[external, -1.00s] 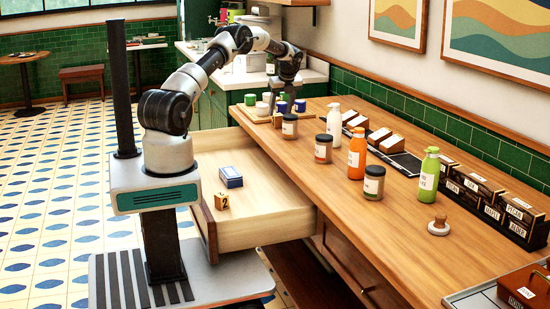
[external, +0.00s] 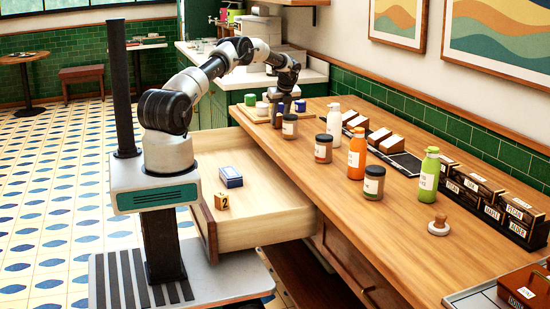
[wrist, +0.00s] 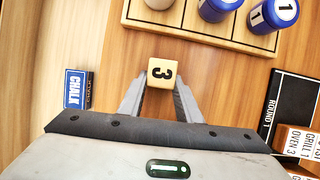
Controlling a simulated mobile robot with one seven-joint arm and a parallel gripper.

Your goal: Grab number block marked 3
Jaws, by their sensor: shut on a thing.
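The number block marked 3 (wrist: 163,72) is a small pale wooden cube with a dark 3 on its face. In the wrist view it sits between the tips of my gripper (wrist: 160,88), which is shut on it. In the external view my gripper (external: 283,103) points down at the far end of the counter, by the wooden tray. The block cannot be made out there. Whether it touches the counter is not clear.
A wooden tray (wrist: 205,37) with blue and white jars lies just beyond the block. A chalk box (wrist: 78,89) is to the left. Jars and bottles stand along the counter (external: 330,200).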

